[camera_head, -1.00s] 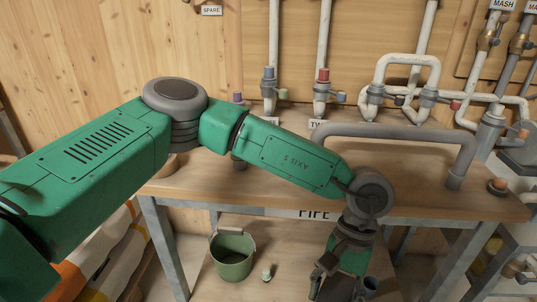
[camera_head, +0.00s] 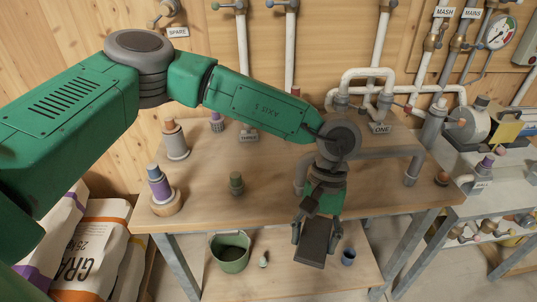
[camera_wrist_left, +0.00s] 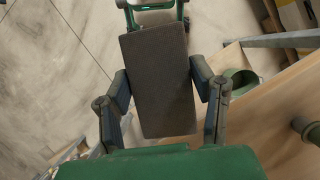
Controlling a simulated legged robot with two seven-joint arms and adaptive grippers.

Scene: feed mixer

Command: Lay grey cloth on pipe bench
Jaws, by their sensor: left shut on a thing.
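The grey cloth (camera_head: 314,246) is a flat dark grey rectangle, in the head view at the front edge of the pipe bench (camera_head: 270,203). My left gripper (camera_head: 316,230) is shut on it, one finger at each side. In the left wrist view the cloth (camera_wrist_left: 158,85) shows almost whole between the left gripper's fingers (camera_wrist_left: 163,88). The cloth appears to hang in the air and tilts down; its exact height over the bench is unclear. My right gripper is not in view.
The front middle is bare.

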